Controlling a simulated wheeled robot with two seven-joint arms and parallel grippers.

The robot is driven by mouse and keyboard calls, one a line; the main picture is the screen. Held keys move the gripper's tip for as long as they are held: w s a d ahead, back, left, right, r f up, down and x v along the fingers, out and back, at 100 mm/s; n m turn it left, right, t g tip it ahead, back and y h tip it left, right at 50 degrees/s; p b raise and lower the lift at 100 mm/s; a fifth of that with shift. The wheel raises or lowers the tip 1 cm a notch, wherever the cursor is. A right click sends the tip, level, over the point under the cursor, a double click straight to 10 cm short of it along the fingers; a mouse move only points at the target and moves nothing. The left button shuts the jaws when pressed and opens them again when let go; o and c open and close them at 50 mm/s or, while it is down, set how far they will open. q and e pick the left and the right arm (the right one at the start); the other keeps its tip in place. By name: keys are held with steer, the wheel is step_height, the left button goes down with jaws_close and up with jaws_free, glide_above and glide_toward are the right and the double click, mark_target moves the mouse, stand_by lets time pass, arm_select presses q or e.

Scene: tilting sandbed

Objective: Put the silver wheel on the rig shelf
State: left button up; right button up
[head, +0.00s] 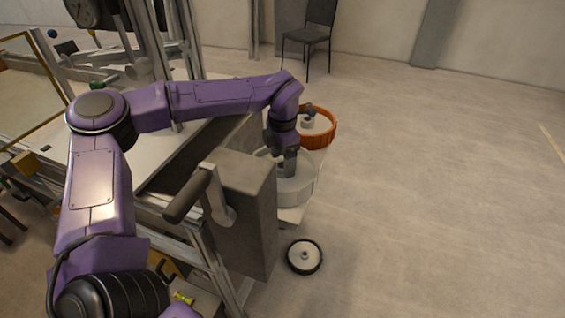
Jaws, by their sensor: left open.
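The silver wheel (297,192), a pale grey drum-like disc, lies flat on a light shelf (291,216) at the right side of the rig. My left gripper (288,172) points down over the wheel's middle, at its hub. The gripper is open; its fingertips are small here, and I cannot tell if they touch the hub. The grey crank housing hides the wheel's left part and much of the shelf. My right gripper is out of view.
An orange wheel (326,136) sits just behind the silver one. A black-rimmed white wheel (304,257) lies lower, apparently on the floor. A grey block with a crank handle (186,196) stands left of the gripper. A chair (310,35) is far back; the right floor is clear.

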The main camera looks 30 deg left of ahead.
arm_select(q)
step_height(320, 180, up, 10)
steer(key=shift+r, duration=0.2)
